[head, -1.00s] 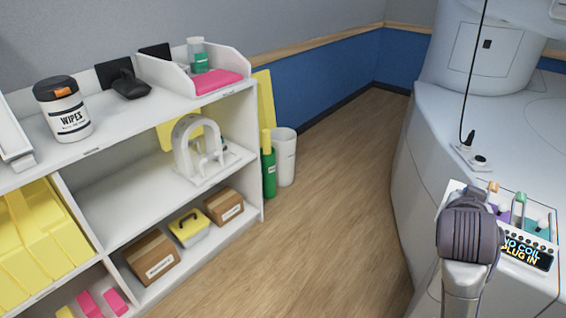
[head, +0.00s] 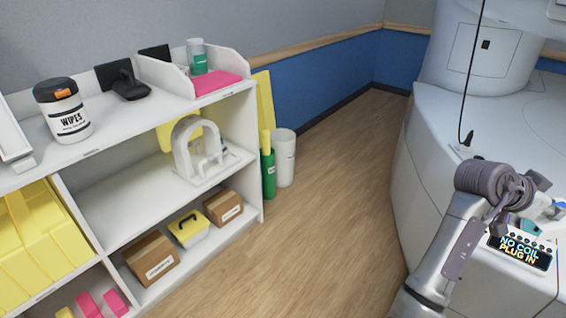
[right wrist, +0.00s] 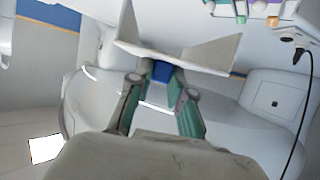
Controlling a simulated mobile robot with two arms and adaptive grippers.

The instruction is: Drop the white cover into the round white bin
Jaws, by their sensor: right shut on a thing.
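The round white bin (head: 284,157) stands on the floor past the right end of the shelf unit, behind a green cylinder. My right gripper (head: 528,208) is at the far right in the head view, above the console and far from the bin. In the right wrist view my right gripper (right wrist: 157,84) is shut on a white piece with upright triangular sides, which I take for the white cover (right wrist: 190,58). A blue patch shows between the fingers. The cover cannot be made out clearly in the head view. My left gripper is out of view.
The shelf unit (head: 238,98) on the left holds a wipes tub (head: 63,110), boxes and a white arched coil (head: 192,150). The green cylinder (head: 268,174) stands by the bin. The large white machine (head: 440,150) fills the right. Wooden floor between them is clear.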

